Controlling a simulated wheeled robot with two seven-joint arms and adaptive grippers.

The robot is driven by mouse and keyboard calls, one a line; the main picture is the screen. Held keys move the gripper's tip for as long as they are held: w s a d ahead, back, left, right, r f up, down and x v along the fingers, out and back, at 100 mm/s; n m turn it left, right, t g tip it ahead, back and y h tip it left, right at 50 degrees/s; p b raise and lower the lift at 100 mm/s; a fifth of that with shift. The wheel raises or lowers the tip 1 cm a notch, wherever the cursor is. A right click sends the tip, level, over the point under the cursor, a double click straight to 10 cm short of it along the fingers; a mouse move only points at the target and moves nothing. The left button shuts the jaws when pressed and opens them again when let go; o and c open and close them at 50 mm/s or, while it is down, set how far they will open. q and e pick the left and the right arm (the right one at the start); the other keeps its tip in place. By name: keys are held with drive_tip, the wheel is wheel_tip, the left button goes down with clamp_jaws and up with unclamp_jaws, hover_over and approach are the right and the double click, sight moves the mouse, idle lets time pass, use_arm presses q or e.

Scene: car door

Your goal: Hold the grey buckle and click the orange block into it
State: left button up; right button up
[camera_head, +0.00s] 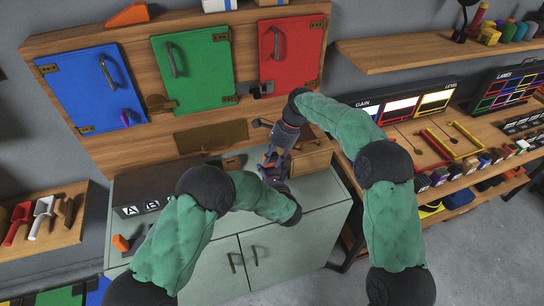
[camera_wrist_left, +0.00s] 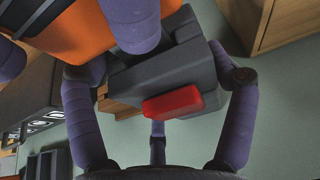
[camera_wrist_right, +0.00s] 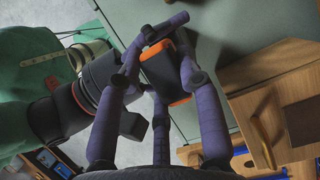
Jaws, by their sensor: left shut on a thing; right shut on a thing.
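The grey buckle (camera_wrist_left: 165,85), with a red button (camera_wrist_left: 172,103), is clasped between the purple fingers of my left gripper (camera_wrist_left: 155,72) in the left wrist view. The orange block (camera_wrist_left: 68,38) is up against the buckle's far upper-left side there. My right gripper (camera_wrist_right: 162,55) is shut on the block, which shows in the right wrist view as a dark body with orange edges (camera_wrist_right: 181,101). In the head view both grippers meet above the cabinet top, and fingers hide the parts. I cannot tell how deep the block sits in the buckle.
The grey-green cabinet (camera_head: 290,235) is below the grippers. A wooden box (camera_head: 312,158) stands close on the right. A black box with letters (camera_head: 140,200) stands on the left of the top. A panel with blue, green and red doors (camera_head: 290,50) rises behind.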

drive_tip(key=shift+f, duration=0.7)
drive_tip(key=o, duration=1.2)
drive_tip(key=shift+o, duration=0.2)
drive_tip(key=shift+r, duration=0.1)
drive_tip(key=v, duration=1.1)
drive_tip(key=shift+d+r, duration=0.25)
drive_tip(key=shift+r, duration=0.1)
drive_tip(key=shift+w, duration=0.1)
use_arm(q)
drive_tip(key=o, duration=1.2)
